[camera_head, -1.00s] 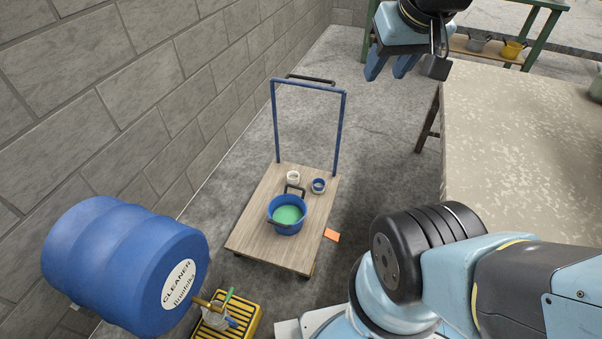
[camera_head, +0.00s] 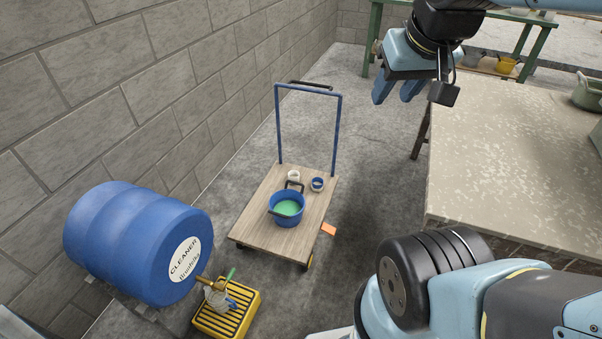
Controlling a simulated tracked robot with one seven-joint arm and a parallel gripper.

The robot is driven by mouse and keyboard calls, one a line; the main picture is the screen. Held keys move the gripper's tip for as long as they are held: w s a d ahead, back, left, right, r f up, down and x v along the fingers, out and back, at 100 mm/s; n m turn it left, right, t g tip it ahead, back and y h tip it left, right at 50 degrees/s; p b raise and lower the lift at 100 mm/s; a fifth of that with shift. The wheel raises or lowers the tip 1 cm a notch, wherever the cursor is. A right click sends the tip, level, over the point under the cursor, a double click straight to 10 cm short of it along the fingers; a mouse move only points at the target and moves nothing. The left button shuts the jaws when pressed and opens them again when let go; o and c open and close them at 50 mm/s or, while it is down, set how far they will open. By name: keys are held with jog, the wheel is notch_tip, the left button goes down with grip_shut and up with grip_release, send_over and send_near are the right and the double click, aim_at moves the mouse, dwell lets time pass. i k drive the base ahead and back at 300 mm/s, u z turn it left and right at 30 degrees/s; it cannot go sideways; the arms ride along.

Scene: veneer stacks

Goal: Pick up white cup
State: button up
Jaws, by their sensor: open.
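The white cup (camera_head: 293,175) stands on the wooden deck of a trolley (camera_head: 262,231), towards its handle end. A blue cup (camera_head: 317,184) stands to its right. A blue pot (camera_head: 287,209) with green contents stands in front, and its raised dark handle comes close to the white cup in the picture. My gripper (camera_head: 396,92) hangs in the air at the upper right, well apart from the white cup. Its blue fingers are apart, with nothing between them.
The trolley's blue push handle (camera_head: 279,125) rises behind the cups. A blue cleaner barrel (camera_head: 125,238) and a yellow crate (camera_head: 210,318) are at lower left. A stone-topped table (camera_head: 500,160) is at right. An orange piece (camera_head: 328,229) lies beside the trolley.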

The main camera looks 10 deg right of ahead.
aim_at(293, 175)
jog(key=u, duration=0.15)
jog(key=i, duration=0.9)
jog(key=z, duration=0.05)
